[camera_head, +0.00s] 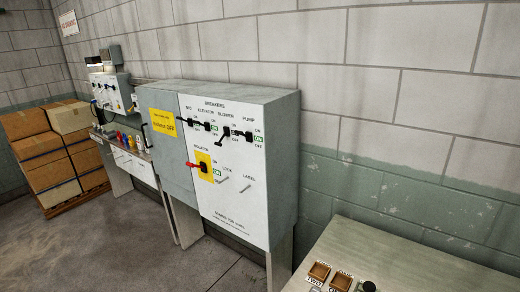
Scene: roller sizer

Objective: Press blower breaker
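The breaker cabinet (231,200) stands against the wall in the middle of the view, with a white front panel headed BREAKERS. A row of black levers runs along its upper part under small labels. The blower breaker (222,138) is the third from the left; its lever slants down and to the left. The pump lever (243,134) to its right and the elevator lever (209,126) to its left lie more level. My gripper does not show, and nothing is touching the levers.
A red isolator handle (197,166) on a yellow plate sits below the levers. A desk (400,262) with square orange-brown buttons (319,271) stands at the lower right. Stacked cardboard boxes (45,150) are at the far left. Floor (120,240) is bare at the lower left.

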